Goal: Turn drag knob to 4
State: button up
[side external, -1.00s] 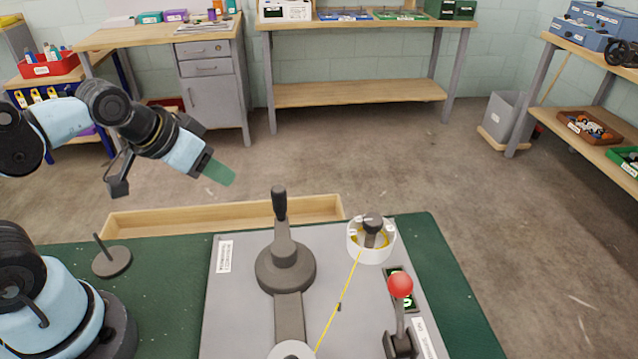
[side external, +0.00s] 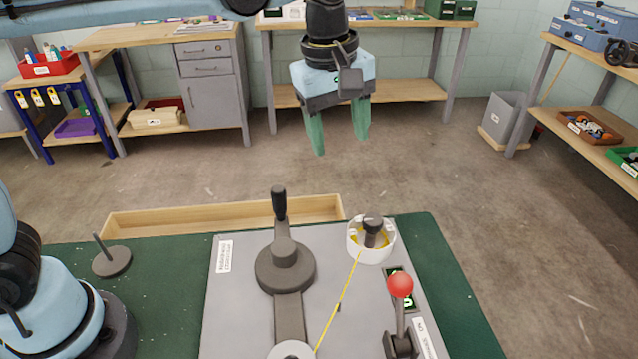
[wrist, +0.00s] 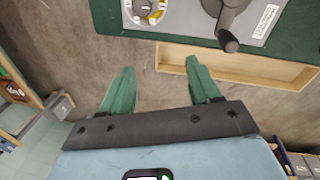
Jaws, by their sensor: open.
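The drag knob appears to be the dark grey knob (side external: 372,228) on a white round dial (side external: 370,249), at the upper right of the grey panel. A yellow thread runs from the dial down to the panel's lower middle. The dial also shows in the wrist view (wrist: 146,10) at the top edge; its numbers are too small to read. My gripper (side external: 340,145) points down, with its green fingers spread and empty. It hangs above and beyond the panel, clear of the dial. In the wrist view my gripper (wrist: 156,78) shows bare floor between its fingers.
A crank with an upright black handle (side external: 279,204) stands left of the dial. A red-balled lever (side external: 400,285) stands below right of it. An open wooden tray (side external: 220,216) lies along the far bench edge. A rod on a round base (side external: 111,260) stands at left.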

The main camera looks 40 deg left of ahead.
aim_at(373, 219)
jog(key=w+d+f+n+g, duration=0.1)
jog(key=d+f+n, duration=0.1)
jog(key=d+n, duration=0.35)
jog(key=shift+m+y, duration=0.3)
jog(key=shift+m, duration=0.55)
jog(key=f, duration=0.7)
jog(key=d+f, duration=0.1)
jog(key=f, duration=0.3)
jog(key=shift+w+f, duration=0.2)
jog(key=shift+f, duration=0.1)
jog(key=c, duration=1)
jog(key=shift+c, duration=0.2)
